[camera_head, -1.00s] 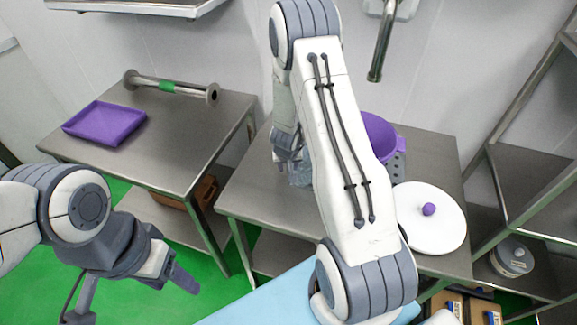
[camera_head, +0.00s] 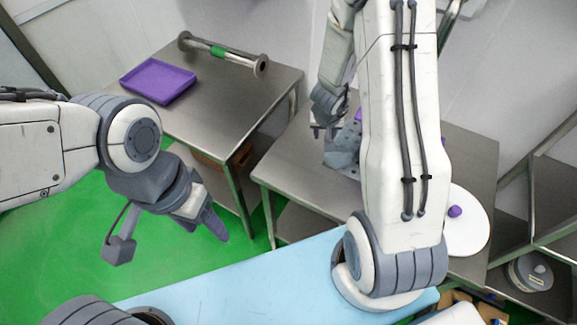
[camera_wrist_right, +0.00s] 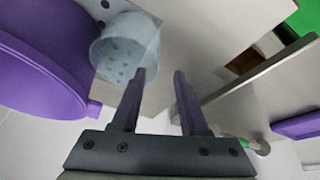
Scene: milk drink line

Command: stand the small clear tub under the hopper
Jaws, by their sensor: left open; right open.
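The small clear tub (camera_wrist_right: 125,48) shows in the wrist view as a bluish see-through cup with small dark spots in its base. It lies just beyond my right gripper's fingertips, toward the left finger. In the head view a greyish part of the tub (camera_head: 343,158) shows on the middle steel table, partly behind my right arm. My right gripper (camera_wrist_right: 160,75) is open and empty, and the tub is not between its fingers. My left gripper (camera_head: 205,224) is open and empty over the green floor. I cannot make out a hopper for certain.
A large purple round vessel (camera_wrist_right: 40,60) stands close beside the tub. A white lid (camera_head: 468,225) with a purple knob lies on the same table (camera_head: 285,165). A purple tray (camera_head: 158,80) and a steel pipe (camera_head: 235,55) lie on the left table. Shelving stands at the right.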

